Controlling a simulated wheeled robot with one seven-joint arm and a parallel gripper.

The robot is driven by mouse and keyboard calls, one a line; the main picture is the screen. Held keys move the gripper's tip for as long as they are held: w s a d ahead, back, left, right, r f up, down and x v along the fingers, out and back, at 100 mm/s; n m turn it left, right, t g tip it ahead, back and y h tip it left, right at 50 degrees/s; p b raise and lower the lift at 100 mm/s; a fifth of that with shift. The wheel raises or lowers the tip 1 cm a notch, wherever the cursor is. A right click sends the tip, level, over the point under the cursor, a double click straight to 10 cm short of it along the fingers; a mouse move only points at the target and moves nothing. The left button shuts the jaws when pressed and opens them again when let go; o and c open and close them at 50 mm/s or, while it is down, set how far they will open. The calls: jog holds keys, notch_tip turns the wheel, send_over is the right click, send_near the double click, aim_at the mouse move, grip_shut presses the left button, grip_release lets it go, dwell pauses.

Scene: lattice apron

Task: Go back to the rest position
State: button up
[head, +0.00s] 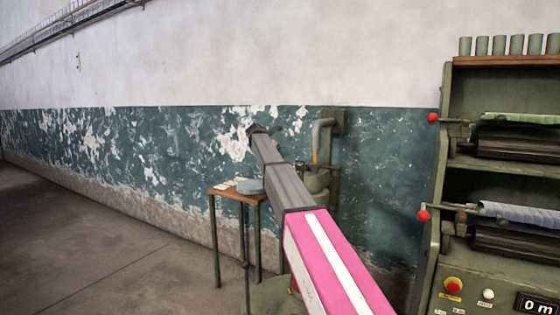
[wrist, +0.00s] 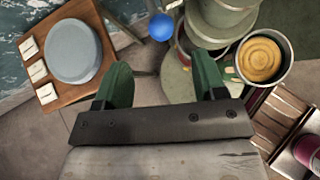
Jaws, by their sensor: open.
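My gripper (wrist: 160,72) shows in the wrist view with its two green fingers wide apart and nothing held between them. Past the fingers I see floor and part of a green machine. In the head view my arm reaches forward from the lower right, and its dark far end (head: 257,130) is up in front of the peeling wall, above the small wooden table. The fingers are too small to make out there.
The small wooden table (head: 224,193) bears a grey round disc (wrist: 72,51) and several pale square tiles (wrist: 38,70). A green machine (wrist: 221,18) with a blue ball (wrist: 161,27) stands beside a metal pot (wrist: 272,80). A green rack (head: 446,160) stands right. Floor at left is clear.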

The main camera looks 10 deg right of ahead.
jog(key=shift+s+a+r, duration=0.15)
jog(key=s+d+f+m+g+y, duration=0.15)
jog(key=s+f+m, duration=0.25)
jog(key=s+f, duration=0.45)
jog(key=s+d+f+m+g+y, duration=0.1)
jog(key=s+d+f+m, duration=0.15)
jog(key=s+f, duration=0.65)
jog(key=s+d+f+m+g+y, duration=0.1)
jog(key=s+f+m, duration=0.4)
jog(key=f, duration=0.9)
jog(key=s+f+m+y, duration=0.1)
jog(key=s+f+m, duration=0.3)
jog(key=s, duration=0.5)
jog(key=s+d+f+m+g+y, duration=0.1)
jog(key=s+f+m, duration=0.4)
jog(key=s, duration=0.5)
jog(key=s+f+m+g+y, duration=0.1)
jog(key=s+f+m+y, duration=0.1)
jog(key=s+f+m, duration=0.3)
jog(key=s+f, duration=0.3)
jog(key=s, duration=0.2)
jog(key=shift+s+d+f, duration=0.2)
jog(key=shift+f, duration=0.05)
jog(key=shift+g, duration=0.25)
